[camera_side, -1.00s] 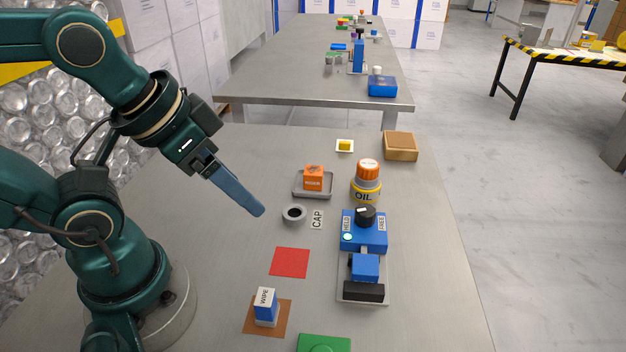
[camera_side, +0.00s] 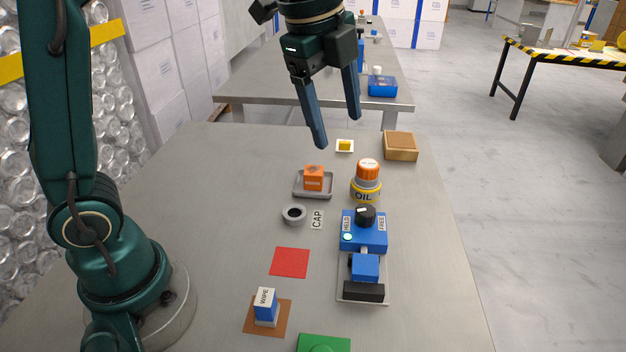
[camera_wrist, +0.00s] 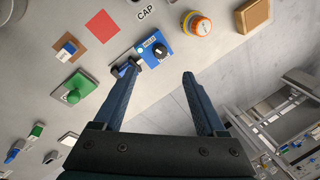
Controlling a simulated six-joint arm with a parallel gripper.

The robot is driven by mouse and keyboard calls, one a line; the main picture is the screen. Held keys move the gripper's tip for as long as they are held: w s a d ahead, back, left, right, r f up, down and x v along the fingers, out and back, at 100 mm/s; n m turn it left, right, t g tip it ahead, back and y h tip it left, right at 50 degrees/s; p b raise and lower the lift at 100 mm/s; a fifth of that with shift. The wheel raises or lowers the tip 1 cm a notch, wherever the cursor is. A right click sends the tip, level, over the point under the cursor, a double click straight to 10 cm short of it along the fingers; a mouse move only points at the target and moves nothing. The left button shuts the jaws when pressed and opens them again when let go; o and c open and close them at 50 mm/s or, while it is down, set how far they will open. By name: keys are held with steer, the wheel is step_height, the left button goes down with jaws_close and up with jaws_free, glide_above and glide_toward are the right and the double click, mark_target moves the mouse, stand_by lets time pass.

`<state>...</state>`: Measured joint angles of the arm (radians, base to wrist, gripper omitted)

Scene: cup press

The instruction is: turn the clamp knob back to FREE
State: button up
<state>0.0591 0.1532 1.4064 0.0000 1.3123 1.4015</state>
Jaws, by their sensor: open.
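The black clamp knob (camera_side: 365,214) sits on top of the blue clamp block (camera_side: 350,238), between a HELD label on its left and a FREE label on its right. A white mark shows on the knob's top, toward its left side. A pale lit spot shows on the block below HELD. My gripper (camera_side: 339,132) is open and empty, high above the table and behind the knob in the side view. In the wrist view the knob (camera_wrist: 160,50) shows between and beyond my open fingers (camera_wrist: 162,76), partly near the left finger.
The oil bottle (camera_side: 367,183) with its orange cap stands right behind the clamp block. A grey tray with an orange block (camera_side: 313,178), a grey ring (camera_side: 294,214) and a red square (camera_side: 289,262) lie to the left. A wooden box (camera_side: 401,146) stands at the back right.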

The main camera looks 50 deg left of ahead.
steer(key=w+d+f+m+g, duration=0.1)
steer(key=w+f+m+g, duration=0.15)
steer(key=w+f, duration=0.3)
glide_above(365, 209)
steer(key=shift+m+g, duration=0.25)
step_height(365, 209, down, 6)
steer(key=shift+w+f, duration=0.1)
steer(key=shift+f, duration=2.65)
jaws_close()
